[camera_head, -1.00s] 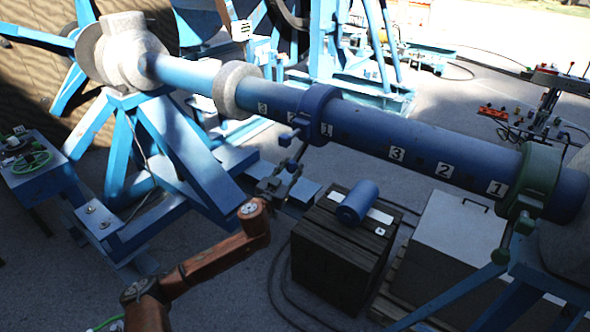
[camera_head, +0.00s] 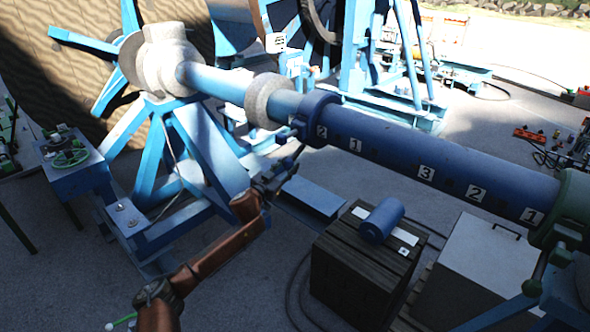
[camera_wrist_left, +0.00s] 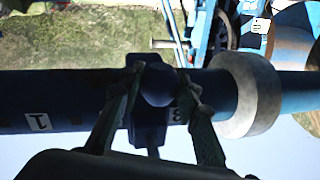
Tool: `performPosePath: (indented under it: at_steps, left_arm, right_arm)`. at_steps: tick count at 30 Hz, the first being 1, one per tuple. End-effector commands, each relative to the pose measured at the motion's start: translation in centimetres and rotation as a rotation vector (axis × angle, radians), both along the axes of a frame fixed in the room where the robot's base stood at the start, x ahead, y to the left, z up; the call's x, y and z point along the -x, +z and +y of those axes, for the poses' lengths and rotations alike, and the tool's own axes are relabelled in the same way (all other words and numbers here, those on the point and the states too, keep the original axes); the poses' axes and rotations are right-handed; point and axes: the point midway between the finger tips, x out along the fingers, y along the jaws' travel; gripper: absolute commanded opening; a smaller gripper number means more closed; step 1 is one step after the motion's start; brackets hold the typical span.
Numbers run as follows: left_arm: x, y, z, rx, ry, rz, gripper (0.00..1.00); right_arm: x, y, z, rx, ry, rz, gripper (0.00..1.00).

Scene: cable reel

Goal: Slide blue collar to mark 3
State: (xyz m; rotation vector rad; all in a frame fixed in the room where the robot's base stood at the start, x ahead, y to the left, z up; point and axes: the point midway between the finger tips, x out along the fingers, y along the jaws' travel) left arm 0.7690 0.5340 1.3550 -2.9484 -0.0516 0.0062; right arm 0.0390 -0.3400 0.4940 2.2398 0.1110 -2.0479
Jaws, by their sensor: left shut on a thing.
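The blue collar (camera_head: 315,116) sits around the long blue shaft (camera_head: 400,146), close to the pale ring (camera_head: 267,100). White mark plates 2 (camera_head: 321,132) and 1 (camera_head: 355,144) show just right of it. In the left wrist view the collar (camera_wrist_left: 147,121) is in the middle. Beside it, a partly covered plate that looks like mark 3 (camera_wrist_left: 176,116) lies between collar and finger. My left gripper (camera_wrist_left: 157,84) is shut on the knob of the collar's handle, its fingers on either side. It shows small and dark in the head view (camera_head: 290,160). My right gripper is out of view.
A second set of plates, 3 (camera_head: 427,173), 2 and 1, runs toward a green collar (camera_head: 570,212) at the right. A dark crate (camera_head: 350,275) with a blue cylinder (camera_head: 381,219) stands below the shaft. A blue stand (camera_head: 200,145) is at the left.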

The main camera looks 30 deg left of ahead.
Motion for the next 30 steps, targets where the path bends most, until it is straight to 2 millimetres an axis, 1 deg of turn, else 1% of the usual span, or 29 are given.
performPosePath:
  at_steps: [1, 3, 4, 11, 19, 23, 26, 30]
  left_arm:
    - [0.0, 0.3, 0.4, -0.002, 0.008, -0.002, 0.0]
    - [0.0, 0.4, 0.4, -0.002, 0.009, -0.003, 0.0]
    - [0.0, 0.4, 0.4, -0.002, 0.009, -0.003, 0.31]
    - [0.0, 0.3, 0.3, -0.002, 0.007, -0.002, 0.47]
    - [0.0, 0.2, 0.1, -0.002, 0.003, -0.001, 0.48]
    - [0.6, 0.1, 0.1, -0.002, 0.003, -0.001, 0.48]
    - [1.9, 0.0, 0.0, -0.002, 0.003, 0.0, 0.48]
    - [4.6, 0.0, -0.1, -0.003, 0.003, 0.001, 0.48]
  right_arm:
    - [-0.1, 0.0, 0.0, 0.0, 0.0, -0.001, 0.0]
    - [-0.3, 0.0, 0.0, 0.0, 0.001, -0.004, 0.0]
    - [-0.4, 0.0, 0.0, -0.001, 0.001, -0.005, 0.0]
    - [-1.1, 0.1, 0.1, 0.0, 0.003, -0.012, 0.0]
    - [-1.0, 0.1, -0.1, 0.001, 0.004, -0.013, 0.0]
    - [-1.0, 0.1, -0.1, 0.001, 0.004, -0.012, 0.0]
    - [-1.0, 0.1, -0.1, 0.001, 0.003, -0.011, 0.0]
    - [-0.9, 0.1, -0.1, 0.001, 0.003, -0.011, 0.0]
